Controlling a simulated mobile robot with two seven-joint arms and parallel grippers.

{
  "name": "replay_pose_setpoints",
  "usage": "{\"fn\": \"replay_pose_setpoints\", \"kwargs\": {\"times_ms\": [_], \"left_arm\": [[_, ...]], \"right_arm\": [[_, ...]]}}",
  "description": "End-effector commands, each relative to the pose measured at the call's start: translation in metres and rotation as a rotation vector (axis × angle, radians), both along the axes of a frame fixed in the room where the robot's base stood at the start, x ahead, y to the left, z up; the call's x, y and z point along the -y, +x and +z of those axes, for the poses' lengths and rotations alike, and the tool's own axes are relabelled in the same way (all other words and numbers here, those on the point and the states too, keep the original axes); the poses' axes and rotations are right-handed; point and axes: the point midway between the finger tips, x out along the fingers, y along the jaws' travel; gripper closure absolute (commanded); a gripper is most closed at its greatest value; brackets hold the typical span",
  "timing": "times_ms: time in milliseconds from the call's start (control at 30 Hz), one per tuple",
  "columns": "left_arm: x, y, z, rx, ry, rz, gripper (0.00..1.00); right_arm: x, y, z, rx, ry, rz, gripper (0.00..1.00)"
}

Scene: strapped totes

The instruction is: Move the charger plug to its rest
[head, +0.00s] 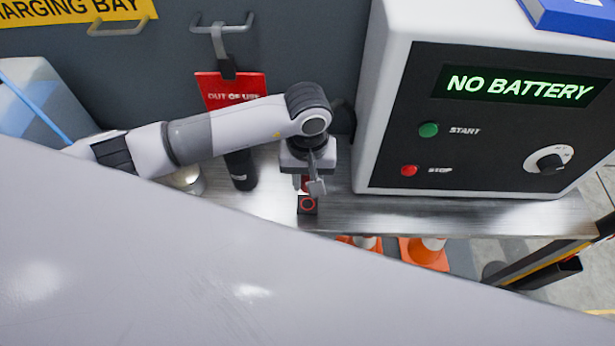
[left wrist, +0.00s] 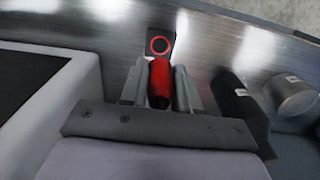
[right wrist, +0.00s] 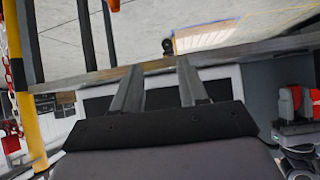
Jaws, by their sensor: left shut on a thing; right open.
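The red charger plug (left wrist: 160,82) is between the fingers of my left gripper (left wrist: 160,75) in the left wrist view. In the head view my left gripper (head: 309,184) points down over the metal bench, and only a sliver of red shows by its fingers. A small black pad with a red ring (head: 308,205), which looks like the rest, lies on the bench just in front of the fingers. The ringed pad also shows in the left wrist view (left wrist: 159,45), just beyond the plug. I cannot tell whether the plug touches anything below. My right gripper (right wrist: 158,66) is open and empty.
A white charger cabinet (head: 382,110) reading NO BATTERY stands right of the left gripper. A black cylinder (head: 240,169) and a metal cup (head: 188,180) stand to its left. A red OUT OF USE tag (head: 225,92) hangs behind. Orange cones (head: 424,254) stand below the bench.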

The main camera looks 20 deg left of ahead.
Motion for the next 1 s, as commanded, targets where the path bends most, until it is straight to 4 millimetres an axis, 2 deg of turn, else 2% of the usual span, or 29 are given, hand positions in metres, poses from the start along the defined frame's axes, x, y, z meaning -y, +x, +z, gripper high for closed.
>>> {"fn": "replay_pose_setpoints", "kwargs": {"times_ms": [267, 700, 1000], "left_arm": [[0.000, 0.000, -0.016, -0.001, 0.000, -0.001, 1.00], [0.000, 0.000, -0.054, -0.001, 0.000, -0.001, 1.00], [0.000, 0.000, -0.057, 0.000, 0.000, -0.001, 1.00]], "right_arm": [[-0.001, -0.001, -0.012, -0.010, 0.002, -0.001, 0.57], [-0.007, 0.002, -0.025, -0.015, 0.017, 0.009, 0.57], [-0.008, 0.004, -0.023, -0.010, 0.019, 0.011, 0.57]]}}
